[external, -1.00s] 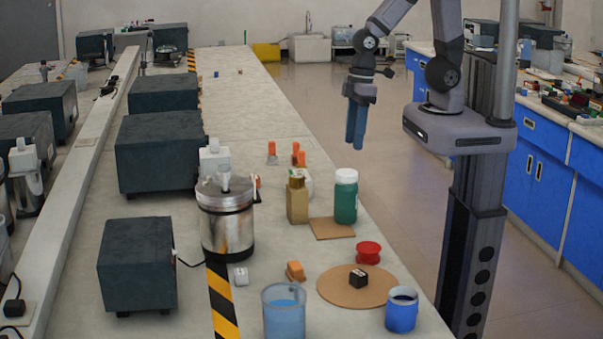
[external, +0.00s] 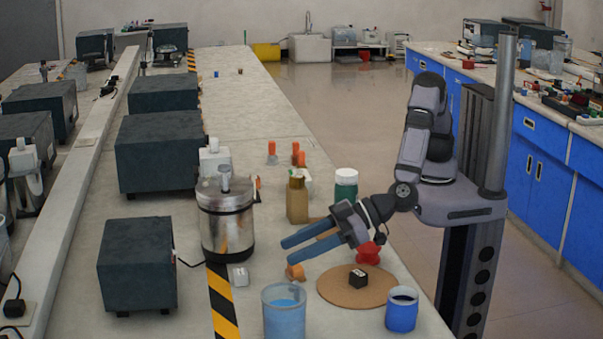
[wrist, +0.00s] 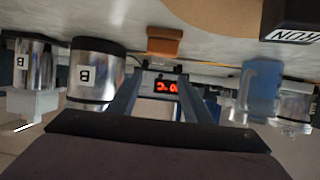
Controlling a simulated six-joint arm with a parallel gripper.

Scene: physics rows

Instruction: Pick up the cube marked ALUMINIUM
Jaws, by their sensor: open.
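A small light grey cube (external: 239,278) sits on the bench beside the striped tape in the external view; its marking is too small to read. A dark cube (external: 358,278) with a white label stands on a round cork mat (external: 335,294). In the wrist view this dark cube (wrist: 291,20) shows upside-down letters that look like the end of IRON. An orange block (external: 294,272) lies between the two cubes. My gripper (external: 288,252) is open and empty, its blue fingers pointing left above the orange block. In the wrist view my gripper (wrist: 160,98) has its fingers apart.
A metal pot (external: 226,225) stands left of my fingers. A clear beaker (external: 284,313) with blue liquid and a blue cup (external: 402,310) stand in front. A red spool (external: 369,250), tan bottle (external: 297,200) and green jar (external: 345,190) are close behind my gripper.

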